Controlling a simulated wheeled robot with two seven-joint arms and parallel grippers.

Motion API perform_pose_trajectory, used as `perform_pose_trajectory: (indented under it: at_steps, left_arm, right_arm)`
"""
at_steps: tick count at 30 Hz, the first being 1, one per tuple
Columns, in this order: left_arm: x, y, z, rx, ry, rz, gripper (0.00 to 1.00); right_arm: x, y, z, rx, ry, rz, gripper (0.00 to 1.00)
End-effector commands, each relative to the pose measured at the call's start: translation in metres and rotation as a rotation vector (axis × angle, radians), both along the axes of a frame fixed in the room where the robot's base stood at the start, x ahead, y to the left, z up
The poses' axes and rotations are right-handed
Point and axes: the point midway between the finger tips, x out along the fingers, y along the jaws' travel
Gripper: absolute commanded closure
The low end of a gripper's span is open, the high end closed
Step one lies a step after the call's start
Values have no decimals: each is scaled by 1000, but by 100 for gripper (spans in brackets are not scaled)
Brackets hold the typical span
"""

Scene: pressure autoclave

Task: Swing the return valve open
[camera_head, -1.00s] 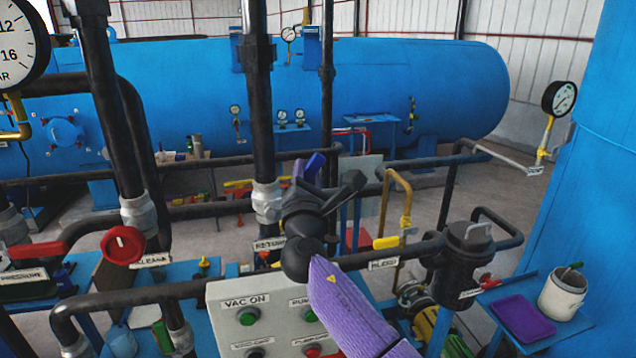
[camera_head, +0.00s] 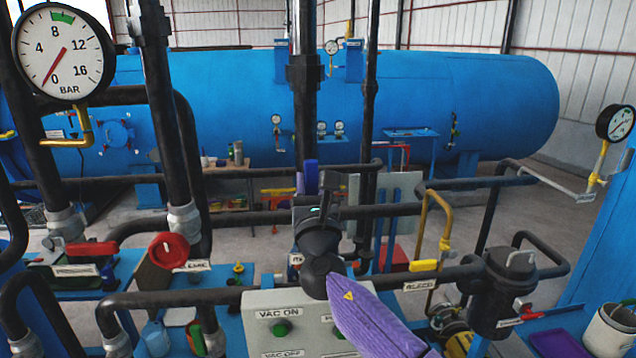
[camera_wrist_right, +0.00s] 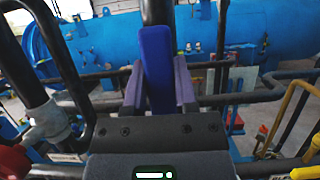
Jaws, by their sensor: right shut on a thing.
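The return valve's blue lever handle (camera_head: 311,175) stands upright, in line with the black vertical pipe behind it. My right gripper (camera_head: 312,190) is shut on this handle, and its dark wrist hides the valve body and most of the label below. In the right wrist view the blue handle (camera_wrist_right: 157,68) rises between the two purple fingers of my right gripper (camera_wrist_right: 159,88), which press on its sides. My left gripper is not in view.
A grey control panel (camera_head: 262,298) with a green button sits below my right arm. A red round knob (camera_head: 168,250) and red lever (camera_head: 92,249) are to the left. A yellow-handled valve (camera_head: 424,265) and black canister (camera_head: 500,285) are to the right. Black pipes crowd the area.

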Motion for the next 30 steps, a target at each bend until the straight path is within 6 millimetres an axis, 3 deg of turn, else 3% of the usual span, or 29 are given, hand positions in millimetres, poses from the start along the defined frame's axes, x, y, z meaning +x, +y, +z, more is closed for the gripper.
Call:
perform_pose_trajectory:
  at_steps: [15, 16, 21, 30]
  left_arm:
    - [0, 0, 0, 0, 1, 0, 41]
    - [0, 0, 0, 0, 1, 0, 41]
    - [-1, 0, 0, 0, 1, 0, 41]
    - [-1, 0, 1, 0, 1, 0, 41]
  right_arm:
    - [0, 3, 1, -21, -3, 1, 100]
    - [0, 3, 1, -21, -3, 1, 63]
    - [0, 2, 0, -19, -2, 1, 29]
    - [-2, 2, -1, -17, -1, 1, 29]
